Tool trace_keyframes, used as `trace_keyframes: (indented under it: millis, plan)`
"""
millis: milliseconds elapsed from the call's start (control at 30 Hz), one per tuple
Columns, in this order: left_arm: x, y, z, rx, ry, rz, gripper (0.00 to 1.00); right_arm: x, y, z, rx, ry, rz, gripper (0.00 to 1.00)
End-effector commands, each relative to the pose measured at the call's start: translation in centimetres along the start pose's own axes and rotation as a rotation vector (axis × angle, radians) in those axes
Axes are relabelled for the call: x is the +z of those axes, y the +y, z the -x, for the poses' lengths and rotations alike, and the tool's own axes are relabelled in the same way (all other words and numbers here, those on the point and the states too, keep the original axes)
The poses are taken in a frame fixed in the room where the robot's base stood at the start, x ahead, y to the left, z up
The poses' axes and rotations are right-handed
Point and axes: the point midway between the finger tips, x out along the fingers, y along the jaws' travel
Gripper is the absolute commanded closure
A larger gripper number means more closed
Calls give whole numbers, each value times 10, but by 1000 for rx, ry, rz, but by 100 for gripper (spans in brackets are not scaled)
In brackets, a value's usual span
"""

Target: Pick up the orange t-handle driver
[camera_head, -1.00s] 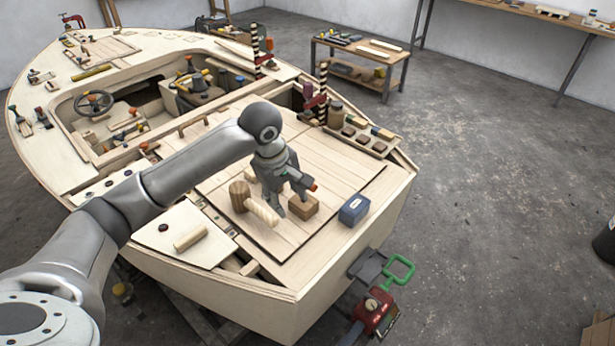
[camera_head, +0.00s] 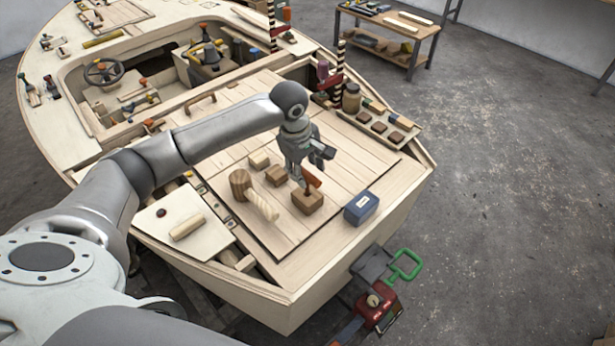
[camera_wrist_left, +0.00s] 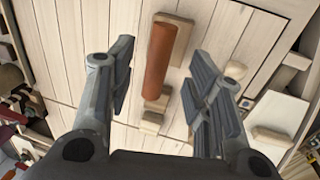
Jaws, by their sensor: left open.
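The orange t-handle driver (camera_head: 312,180) stands at a brown wooden block (camera_head: 307,201) on the plank deck; its lower part is hard to make out. In the left wrist view its orange grip (camera_wrist_left: 158,60) shows as a long cylinder between the fingers, with a brown block behind its top end. My left gripper (camera_head: 304,172) is open, with its fingers close above and beside the driver. In the left wrist view the left gripper (camera_wrist_left: 160,76) has a finger on each side of the grip, with gaps showing. My right gripper is not in view.
A wooden mallet (camera_head: 242,186) and small blocks (camera_head: 276,176) lie left of the driver. A blue box (camera_head: 361,208) stands to its right. A tray of small blocks (camera_head: 378,124) and a jar (camera_head: 351,98) are farther back. The front planks are clear.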

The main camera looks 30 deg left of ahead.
Motion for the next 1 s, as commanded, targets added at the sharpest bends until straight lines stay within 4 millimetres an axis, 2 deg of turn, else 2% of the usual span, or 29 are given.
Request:
trace_keyframes:
  millis: [133, 300, 567, 900, 933, 1000]
  plan:
    - [-2, 1, -21, -3, -1, 0, 53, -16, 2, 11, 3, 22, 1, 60]
    - [-2, 0, -41, -1, 0, -1, 53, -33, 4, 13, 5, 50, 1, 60]
    - [-2, 0, -45, 0, 1, -1, 53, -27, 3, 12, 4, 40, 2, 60]
    - [-2, 0, -44, 0, 0, -1, 97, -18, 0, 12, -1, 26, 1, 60]
    - [-2, 0, -44, 0, 0, -1, 100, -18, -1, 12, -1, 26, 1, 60]
    - [-2, 1, -44, 1, 0, -1, 100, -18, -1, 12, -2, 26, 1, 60]
